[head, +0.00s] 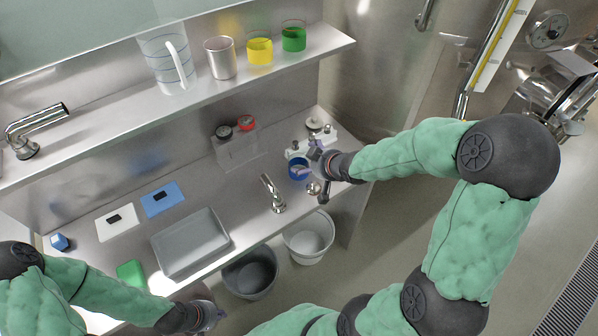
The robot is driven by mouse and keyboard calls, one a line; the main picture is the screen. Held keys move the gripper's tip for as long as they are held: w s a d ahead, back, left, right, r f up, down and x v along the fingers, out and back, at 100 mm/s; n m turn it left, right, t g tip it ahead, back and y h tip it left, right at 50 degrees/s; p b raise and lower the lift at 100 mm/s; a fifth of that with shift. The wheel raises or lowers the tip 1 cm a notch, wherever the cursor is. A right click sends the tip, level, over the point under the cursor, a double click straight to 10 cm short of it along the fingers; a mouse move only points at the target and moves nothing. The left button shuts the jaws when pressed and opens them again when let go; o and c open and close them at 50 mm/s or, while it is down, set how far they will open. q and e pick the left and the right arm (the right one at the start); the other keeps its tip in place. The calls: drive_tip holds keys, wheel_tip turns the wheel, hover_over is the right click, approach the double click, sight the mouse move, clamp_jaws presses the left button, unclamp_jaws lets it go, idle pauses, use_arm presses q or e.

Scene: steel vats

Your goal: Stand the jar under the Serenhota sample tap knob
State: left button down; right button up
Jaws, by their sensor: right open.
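A small jar-like container with blue in it (298,170) stands on the steel counter, right of centre. My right gripper (312,160) is open right beside it, at its upper right. I cannot tell whether the fingers touch it, and they hide part of it. A black knob (224,132) and a red knob (246,122) sit on a steel block at the back of the counter. No name can be read on either, so I cannot tell which is Serenhota. My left gripper (210,317) is low at the front edge, small and unclear.
A grey tray (190,243), a white card (117,222) and a blue card (162,199) lie on the left counter. A small faucet (272,193) stands at the front. Two buckets (250,273) (308,236) are below. The shelf (110,116) above holds a pitcher and several cups.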

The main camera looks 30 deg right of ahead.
sight(293, 161)
drive_tip(key=shift+d+b+x, duration=0.15)
drive_tip(key=shift+b+x, duration=1)
drive_tip(key=shift+x, duration=0.95)
drive_tip(key=shift+d+b+x, duration=0.1)
drive_tip(key=shift+b+x, duration=1)
drive_tip(key=shift+x, duration=1.05)
drive_tip(key=shift+s, duration=0.1)
drive_tip(key=shift+a, duration=0.1)
drive_tip(key=c, duration=1.2)
drive_tip(key=shift+c, duration=0.2)
